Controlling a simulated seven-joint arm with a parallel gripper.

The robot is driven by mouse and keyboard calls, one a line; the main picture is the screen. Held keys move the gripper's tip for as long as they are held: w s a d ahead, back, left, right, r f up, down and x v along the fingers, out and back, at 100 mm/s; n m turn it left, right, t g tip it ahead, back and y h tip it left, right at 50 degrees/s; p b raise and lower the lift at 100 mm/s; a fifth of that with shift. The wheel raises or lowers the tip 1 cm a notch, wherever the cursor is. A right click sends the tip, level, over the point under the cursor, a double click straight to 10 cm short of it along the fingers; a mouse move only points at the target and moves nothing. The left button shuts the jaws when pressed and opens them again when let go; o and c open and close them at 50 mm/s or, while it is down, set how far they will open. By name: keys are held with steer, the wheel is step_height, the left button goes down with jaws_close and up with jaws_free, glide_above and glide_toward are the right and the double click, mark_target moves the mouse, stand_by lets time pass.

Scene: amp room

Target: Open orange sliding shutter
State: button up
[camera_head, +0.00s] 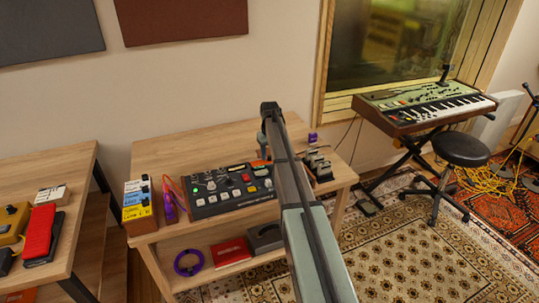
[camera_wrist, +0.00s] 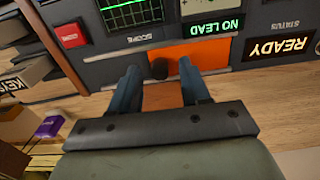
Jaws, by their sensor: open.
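In the wrist view an orange shutter (camera_wrist: 204,54) is set in the edge of a dark grey device panel (camera_wrist: 104,61). A small dark round knob (camera_wrist: 159,69) shows in front of the shutter. My gripper (camera_wrist: 159,66) is open, with one finger on each side of the knob. I cannot tell whether either finger touches it. In the head view the grey device (camera_head: 215,204) sits on the wooden table, and my arm crosses in front of its right end. My gripper's fingers and the shutter cannot be made out clearly there.
The panel has a green scope screen (camera_wrist: 129,12), a NO LEAD display (camera_wrist: 213,26), a READY display (camera_wrist: 279,46) and a red button (camera_wrist: 70,35). Pedals (camera_head: 138,204) stand left of the device and more pedals (camera_head: 318,165) stand right of it. A keyboard (camera_head: 425,104) is farther right.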

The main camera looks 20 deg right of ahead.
steer(key=shift+f, duration=0.2)
steer(key=shift+c, duration=0.3)
jaws_close()
stand_by(0.3)
